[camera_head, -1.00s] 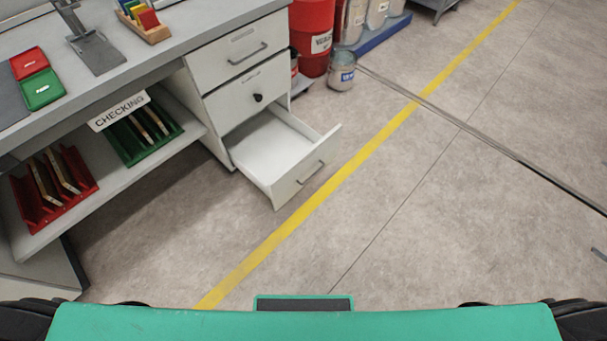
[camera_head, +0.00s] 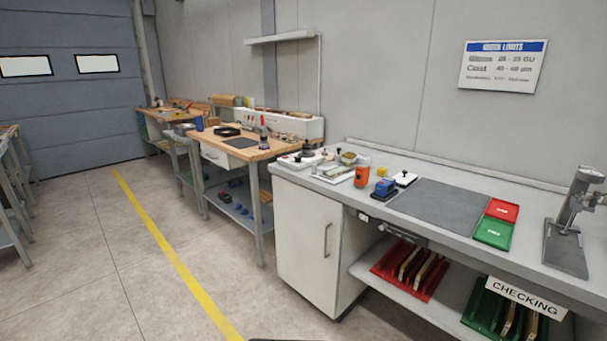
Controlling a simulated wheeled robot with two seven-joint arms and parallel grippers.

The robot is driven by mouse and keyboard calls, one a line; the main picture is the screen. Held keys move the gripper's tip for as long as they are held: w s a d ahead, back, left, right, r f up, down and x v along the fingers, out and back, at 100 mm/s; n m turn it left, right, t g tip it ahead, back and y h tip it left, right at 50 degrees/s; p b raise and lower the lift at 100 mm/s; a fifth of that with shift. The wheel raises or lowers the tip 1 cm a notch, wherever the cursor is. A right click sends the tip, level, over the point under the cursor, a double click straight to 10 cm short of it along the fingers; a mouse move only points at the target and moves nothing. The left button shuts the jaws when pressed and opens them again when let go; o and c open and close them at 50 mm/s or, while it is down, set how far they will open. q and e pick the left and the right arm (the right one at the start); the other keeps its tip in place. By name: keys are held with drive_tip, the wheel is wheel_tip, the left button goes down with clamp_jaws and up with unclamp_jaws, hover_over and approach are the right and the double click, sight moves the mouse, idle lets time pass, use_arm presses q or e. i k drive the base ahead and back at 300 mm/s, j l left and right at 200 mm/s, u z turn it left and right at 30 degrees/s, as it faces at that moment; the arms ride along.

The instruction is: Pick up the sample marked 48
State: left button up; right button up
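No number 48 can be read on anything in the head view. Sample panels stand on edge in a red rack (camera_head: 379,267) on the shelf under the grey bench. More panels stand in a green rack (camera_head: 478,312) to its right, partly behind the CHECKING sign (camera_head: 524,297). A red tray (camera_head: 502,210) and a green tray (camera_head: 493,233) lie on the bench top, each with a small white label. Neither of my grippers is in view.
The grey bench (camera_head: 440,172) carries a dark mat (camera_head: 447,208), an orange device (camera_head: 361,176), a blue device (camera_head: 384,187) and a metal stand (camera_head: 570,225). A wooden bench (camera_head: 268,152) stands further back. Floor along the yellow line (camera_head: 165,247) is clear.

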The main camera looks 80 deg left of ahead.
sight(333, 173)
drive_tip(key=u, duration=2.35)
drive_tip(key=z, duration=0.15)
